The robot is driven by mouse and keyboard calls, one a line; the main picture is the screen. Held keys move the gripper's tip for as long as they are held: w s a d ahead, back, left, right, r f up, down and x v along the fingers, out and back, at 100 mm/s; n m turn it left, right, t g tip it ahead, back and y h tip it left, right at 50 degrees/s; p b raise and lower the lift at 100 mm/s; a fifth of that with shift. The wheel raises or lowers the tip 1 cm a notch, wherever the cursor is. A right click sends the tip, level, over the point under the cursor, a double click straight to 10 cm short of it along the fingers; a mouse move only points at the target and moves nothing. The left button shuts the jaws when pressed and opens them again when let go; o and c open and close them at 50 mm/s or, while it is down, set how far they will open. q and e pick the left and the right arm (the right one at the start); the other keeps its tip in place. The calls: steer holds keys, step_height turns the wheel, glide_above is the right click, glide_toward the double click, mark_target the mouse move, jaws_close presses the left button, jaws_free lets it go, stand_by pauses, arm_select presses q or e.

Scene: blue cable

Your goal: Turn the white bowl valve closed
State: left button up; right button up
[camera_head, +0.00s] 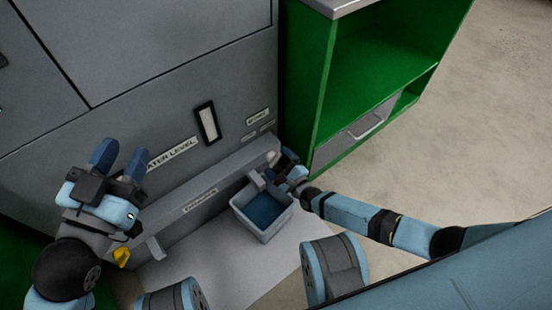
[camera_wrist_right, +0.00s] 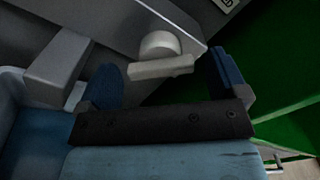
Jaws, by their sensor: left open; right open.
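The white valve (camera_wrist_right: 158,44) shows in the right wrist view as a round knob with a flat bar handle (camera_wrist_right: 160,67), on a grey sloping panel. In the head view only a small pale part of the valve (camera_head: 272,156) shows beside my right gripper (camera_head: 276,170). My right gripper is open; in its wrist view the blue fingers (camera_wrist_right: 166,78) stand to either side of the handle, with gaps. Whether the handle lies at fingertip depth is hard to tell. My left gripper (camera_head: 120,157) is open and empty at the left, before the grey cabinet.
A grey bin (camera_head: 241,207) with a blue inside stands below my right gripper on a pale surface (camera_head: 215,262). A green shelf unit (camera_head: 310,95) stands right of the grey cabinet (camera_head: 190,50). A small lever (camera_head: 156,248) is lower left. Open floor lies at right.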

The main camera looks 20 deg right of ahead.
arm_select(q)
steer(key=shift+s+d+f+n+g+y+p, duration=0.15)
steer(key=shift+s+d+f+n+g+p, duration=0.15)
steer(key=shift+n+p, duration=0.2)
steer(key=shift+s+d+f+n+g+y+p, duration=0.15)
steer(key=shift+s+n+p, duration=0.25)
steer(key=shift+p, duration=0.2)
steer(key=shift+s+d+f+n+g+y+p, duration=0.1)
steer(key=shift+s+f+n+g+p, duration=0.2)
steer(key=shift+n+p, duration=0.25)
arm_select(e)
steer(key=v, duration=1.2)
arm_select(q)
steer(key=shift+w+r, duration=0.15)
steer(key=shift+r, duration=0.05)
arm_select(e)
steer(key=shift+s, duration=0.1)
steer(key=shift+d, duration=0.1)
